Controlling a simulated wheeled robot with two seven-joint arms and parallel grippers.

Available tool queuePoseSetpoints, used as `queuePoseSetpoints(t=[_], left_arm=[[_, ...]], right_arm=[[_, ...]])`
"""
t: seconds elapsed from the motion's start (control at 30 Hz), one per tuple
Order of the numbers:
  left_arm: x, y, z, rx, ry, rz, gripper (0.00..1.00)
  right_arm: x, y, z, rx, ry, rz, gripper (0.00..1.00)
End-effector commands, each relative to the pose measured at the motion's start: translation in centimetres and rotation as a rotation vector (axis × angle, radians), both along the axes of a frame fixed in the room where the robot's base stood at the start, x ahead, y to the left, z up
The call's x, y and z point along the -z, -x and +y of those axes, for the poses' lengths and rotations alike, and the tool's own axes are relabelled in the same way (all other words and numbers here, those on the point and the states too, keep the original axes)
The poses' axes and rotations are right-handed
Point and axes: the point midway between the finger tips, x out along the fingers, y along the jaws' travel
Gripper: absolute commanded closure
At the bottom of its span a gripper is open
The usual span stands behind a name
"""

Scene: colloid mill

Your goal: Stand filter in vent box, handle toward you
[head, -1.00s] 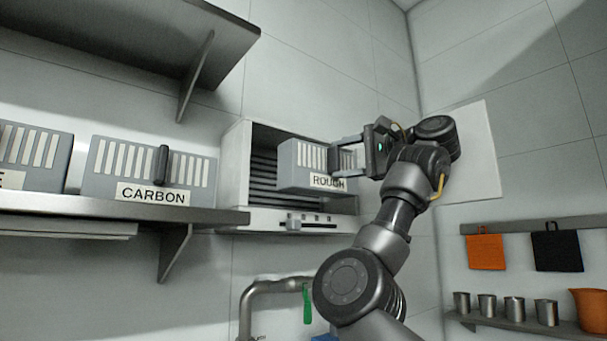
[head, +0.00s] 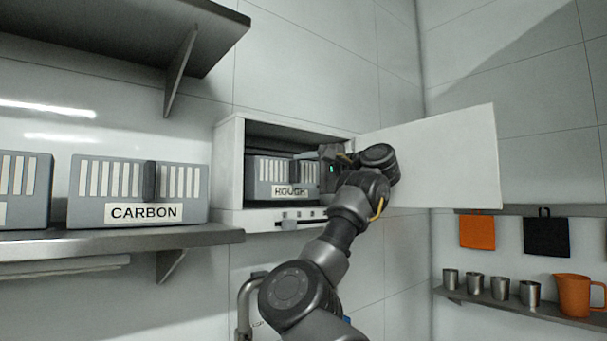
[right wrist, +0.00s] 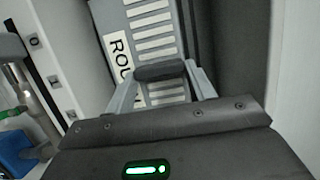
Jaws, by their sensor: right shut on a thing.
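The grey filter labelled ROUGH (head: 275,174) is upright inside the open vent box (head: 229,175), its labelled, slotted front facing me. In the right wrist view the filter (right wrist: 153,35) shows its label and slots, with its dark handle (right wrist: 160,72) across the jaws. My right gripper (head: 318,168) is shut on that handle, at the right part of the box opening. It also shows in the right wrist view (right wrist: 162,78). Whether the filter's base rests on the box floor is hidden. My left gripper is not in view.
The vent box's white door (head: 435,160) stands open to the right. A CARBON filter (head: 190,195) and another filter (head: 22,190) stand on the left shelf (head: 130,242). A slider (head: 289,222) is on the box's lower front. Cups and an orange jug (head: 574,296) are at lower right.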

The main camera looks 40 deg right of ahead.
Motion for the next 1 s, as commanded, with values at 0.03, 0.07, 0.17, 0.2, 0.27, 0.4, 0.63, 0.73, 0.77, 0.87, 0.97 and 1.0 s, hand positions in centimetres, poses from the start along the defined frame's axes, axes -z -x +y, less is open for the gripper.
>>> queuePoseSetpoints(t=[0.03, 0.07, 0.17, 0.2, 0.27, 0.4, 0.63, 0.73, 0.77, 0.87, 0.97, 1.0], left_arm=[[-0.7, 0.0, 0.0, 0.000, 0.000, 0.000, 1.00], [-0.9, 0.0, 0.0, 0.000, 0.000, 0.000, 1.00], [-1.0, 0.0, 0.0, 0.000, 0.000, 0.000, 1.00], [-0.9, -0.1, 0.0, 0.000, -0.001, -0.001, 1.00], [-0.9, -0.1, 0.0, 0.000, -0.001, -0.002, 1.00], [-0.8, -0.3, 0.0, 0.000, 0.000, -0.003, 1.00], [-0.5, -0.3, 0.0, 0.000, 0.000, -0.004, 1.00], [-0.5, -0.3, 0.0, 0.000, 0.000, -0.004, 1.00], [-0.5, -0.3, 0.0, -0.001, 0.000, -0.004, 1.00], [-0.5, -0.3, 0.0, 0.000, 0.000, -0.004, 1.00], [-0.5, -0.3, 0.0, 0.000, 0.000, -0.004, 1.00], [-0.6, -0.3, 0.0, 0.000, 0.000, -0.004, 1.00]], right_arm=[[0.2, 0.0, 0.1, 0.001, 0.001, -0.001, 0.74], [0.6, -0.1, 0.1, 0.000, 0.000, -0.001, 0.74], [1.3, 0.0, 0.0, 0.001, 0.000, -0.001, 0.74], [1.4, 0.1, 0.0, 0.001, 0.000, -0.001, 0.74], [1.5, 0.1, 0.0, 0.001, 0.001, -0.001, 0.74], [1.5, 0.1, 0.0, 0.001, 0.001, -0.001, 0.74], [1.8, 0.0, 0.0, 0.000, 0.000, 0.000, 0.37], [1.8, 0.0, 0.0, 0.000, 0.000, 0.000, 0.24], [1.8, 0.0, 0.0, 0.000, 0.000, 0.000, 0.24], [1.8, 0.0, 0.0, 0.000, 0.000, 0.000, 0.24], [1.8, 0.0, 0.0, 0.000, 0.000, 0.000, 0.24], [1.7, 0.0, 0.0, 0.000, 0.000, 0.000, 0.24]])
